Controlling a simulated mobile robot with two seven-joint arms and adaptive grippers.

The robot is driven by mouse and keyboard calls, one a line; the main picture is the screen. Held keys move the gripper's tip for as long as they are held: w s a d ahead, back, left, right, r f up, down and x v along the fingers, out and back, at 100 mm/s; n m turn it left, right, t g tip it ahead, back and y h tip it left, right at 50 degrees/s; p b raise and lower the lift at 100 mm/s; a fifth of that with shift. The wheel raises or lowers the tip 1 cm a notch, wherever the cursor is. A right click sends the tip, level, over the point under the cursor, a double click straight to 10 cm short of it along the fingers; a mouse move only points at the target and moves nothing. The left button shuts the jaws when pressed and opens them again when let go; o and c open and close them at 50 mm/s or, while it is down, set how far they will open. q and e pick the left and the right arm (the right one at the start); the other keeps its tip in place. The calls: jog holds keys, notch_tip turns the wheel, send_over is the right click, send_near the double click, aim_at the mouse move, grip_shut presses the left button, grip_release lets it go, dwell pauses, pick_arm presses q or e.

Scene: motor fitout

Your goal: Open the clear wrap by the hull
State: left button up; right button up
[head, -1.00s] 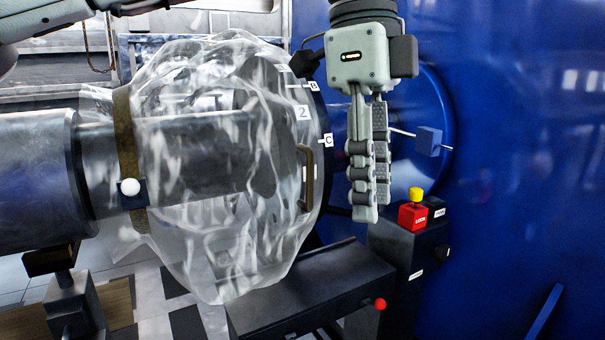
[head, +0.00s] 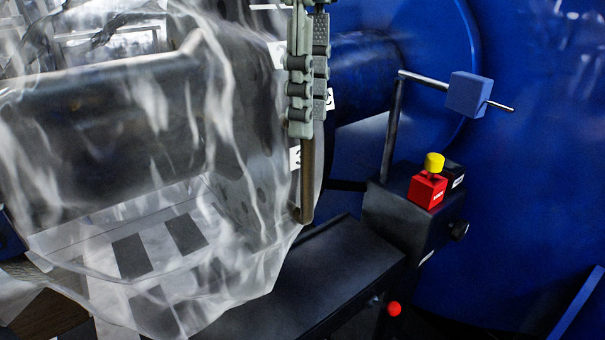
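The clear wrap (head: 230,230) is a wrinkled see-through sheet around a dark cylinder (head: 120,120), filling the left half of the head view. A brown upright bar handle (head: 307,185) sits at its right edge, by the blue hull (head: 530,200). My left gripper (head: 308,115) points down over the handle, its fingertips overlapping the handle's upper part, which is hidden. The fingers are seen nearly edge-on, so their gap and any hold on the handle are unclear. My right gripper is out of view.
Right of the wrap stands a dark box with a red block and yellow knob (head: 430,180). A rod with a blue cube (head: 468,95) rises behind it.

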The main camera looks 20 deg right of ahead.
aim_at(308, 211)
pick_arm(q)
notch_tip(308, 211, down, 11)
jog(key=shift+r, duration=0.2)
jog(key=shift+c, duration=0.6)
grip_shut()
